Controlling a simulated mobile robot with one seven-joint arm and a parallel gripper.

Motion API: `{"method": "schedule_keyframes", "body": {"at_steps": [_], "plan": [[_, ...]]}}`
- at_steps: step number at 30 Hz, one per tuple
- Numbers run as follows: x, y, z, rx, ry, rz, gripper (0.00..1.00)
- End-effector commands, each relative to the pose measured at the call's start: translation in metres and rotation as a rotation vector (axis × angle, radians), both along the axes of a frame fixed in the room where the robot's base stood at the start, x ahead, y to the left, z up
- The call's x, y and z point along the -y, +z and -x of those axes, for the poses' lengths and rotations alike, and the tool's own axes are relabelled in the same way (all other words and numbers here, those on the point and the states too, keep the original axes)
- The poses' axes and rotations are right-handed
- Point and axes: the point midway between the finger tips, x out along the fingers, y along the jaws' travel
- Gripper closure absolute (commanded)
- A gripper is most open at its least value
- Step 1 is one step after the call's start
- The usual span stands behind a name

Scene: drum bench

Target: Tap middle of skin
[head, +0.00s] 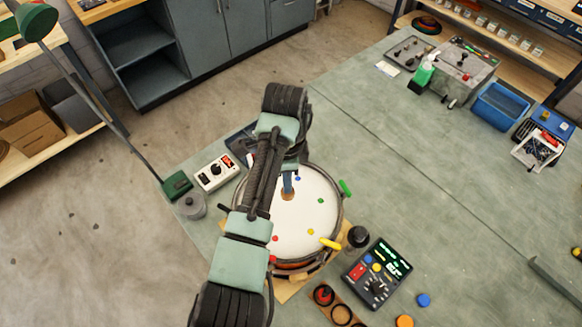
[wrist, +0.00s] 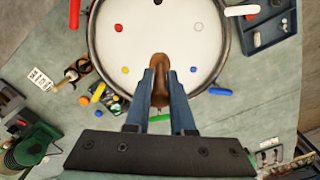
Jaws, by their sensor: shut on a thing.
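The drum's white skin (head: 305,212) faces up inside a dark rim, with small coloured dots on it; my arm covers its left part. In the wrist view the skin (wrist: 160,35) fills the top middle. My gripper (head: 288,182) is over the upper part of the skin. Its blue fingers (wrist: 160,90) are shut on a brown, rounded beater-like thing (wrist: 160,65). The brown thing (head: 288,195) points down at the skin in the head view. I cannot tell whether its tip touches the skin or is just above it.
Coloured pegs, such as a green one (head: 345,187) and a yellow one (head: 330,243), stick out around the rim. A black bottle (head: 357,237) and a control box (head: 377,272) stand right of the drum. A white meter box (head: 216,172) stands left.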

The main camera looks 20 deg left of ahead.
Motion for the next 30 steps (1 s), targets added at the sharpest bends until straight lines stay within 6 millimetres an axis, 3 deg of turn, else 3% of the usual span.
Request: {"method": "schedule_keyframes", "body": {"at_steps": [16, 23, 30], "plan": [[0.0, -0.026, 0.0, 0.001, 0.0, 0.0, 1.0], [0.001, -0.072, 0.001, -0.001, 0.001, 0.0, 1.0], [0.001, -0.047, 0.0, 0.001, 0.0, 0.0, 1.0]]}}
